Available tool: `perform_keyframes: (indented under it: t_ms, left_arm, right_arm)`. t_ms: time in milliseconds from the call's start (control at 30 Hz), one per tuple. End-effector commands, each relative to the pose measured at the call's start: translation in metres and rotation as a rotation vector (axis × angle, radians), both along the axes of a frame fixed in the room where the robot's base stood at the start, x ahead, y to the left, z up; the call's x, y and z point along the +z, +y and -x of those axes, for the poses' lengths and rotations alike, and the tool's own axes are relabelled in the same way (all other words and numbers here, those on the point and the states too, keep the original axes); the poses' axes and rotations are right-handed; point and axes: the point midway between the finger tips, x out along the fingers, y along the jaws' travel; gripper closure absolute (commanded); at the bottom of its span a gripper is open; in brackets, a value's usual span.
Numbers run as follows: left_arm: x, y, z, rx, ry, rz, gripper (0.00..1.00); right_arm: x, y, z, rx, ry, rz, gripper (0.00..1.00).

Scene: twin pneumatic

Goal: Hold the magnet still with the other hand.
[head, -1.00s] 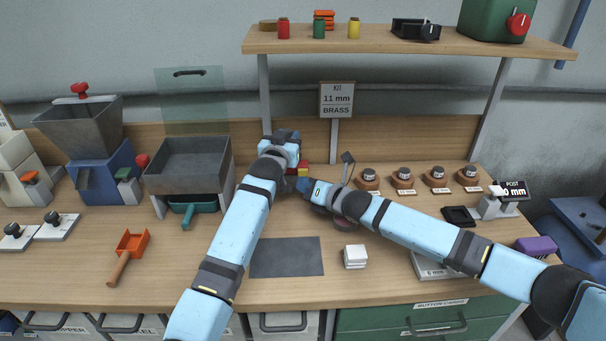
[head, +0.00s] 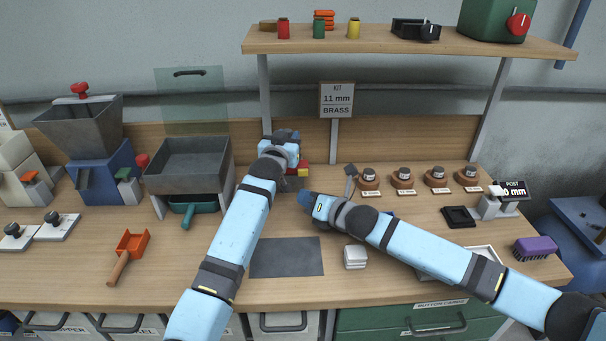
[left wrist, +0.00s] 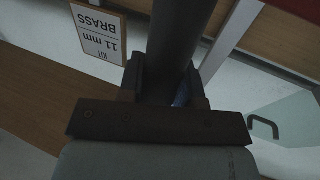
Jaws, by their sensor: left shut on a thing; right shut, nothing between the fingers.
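My left gripper (head: 287,143) is at the back of the bench, in front of the wooden backboard. In the left wrist view its fingers (left wrist: 168,88) are shut on a dark grey, round-sided bar (left wrist: 182,35). I cannot tell from its look whether this bar is the magnet. A small red and yellow piece (head: 303,169) shows just right of the left gripper, partly hidden by it. My right gripper (head: 305,198) is shut and empty, lower and slightly right of the left one, apart from it. No clearly recognisable magnet shows elsewhere.
A sign (head: 336,100) reading 11 mm brass stands behind the grippers. A grey mat (head: 287,258) and white stacked pieces (head: 355,257) lie in front. Several knobbed wooden holders (head: 403,178) stand at the right. A grey hopper box (head: 188,165) is at the left.

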Motion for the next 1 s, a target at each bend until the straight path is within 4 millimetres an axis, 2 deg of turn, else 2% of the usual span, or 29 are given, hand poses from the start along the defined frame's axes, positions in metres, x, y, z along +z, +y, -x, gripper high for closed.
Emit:
perform_keyframes:
  t_ms: [333,367,467,500,833,1000]
  left_arm:
    - [0.000,0.000,0.000,0.000,0.000,0.000,1.00]
    - [0.000,0.000,0.000,0.000,0.000,0.000,0.66]
    - [0.000,0.000,0.000,0.000,0.000,0.000,0.43]
    - [0.000,0.000,0.000,0.000,0.000,0.000,0.38]
    - [0.000,0.001,0.003,0.000,-0.001,0.000,0.38]
    - [-0.001,0.008,0.023,0.001,0.000,0.000,0.38]
  right_arm:
    - [0.000,0.000,0.000,0.000,0.000,0.000,1.00]
    - [0.000,0.000,0.000,0.000,0.000,0.000,1.00]
    - [0.000,0.000,0.000,0.000,0.000,0.000,1.00]
    - [0.000,0.000,0.000,0.000,0.000,0.000,1.00]
    - [0.000,0.000,0.000,0.000,0.000,0.000,1.00]
    - [0.000,0.000,0.000,0.000,0.000,0.000,1.00]
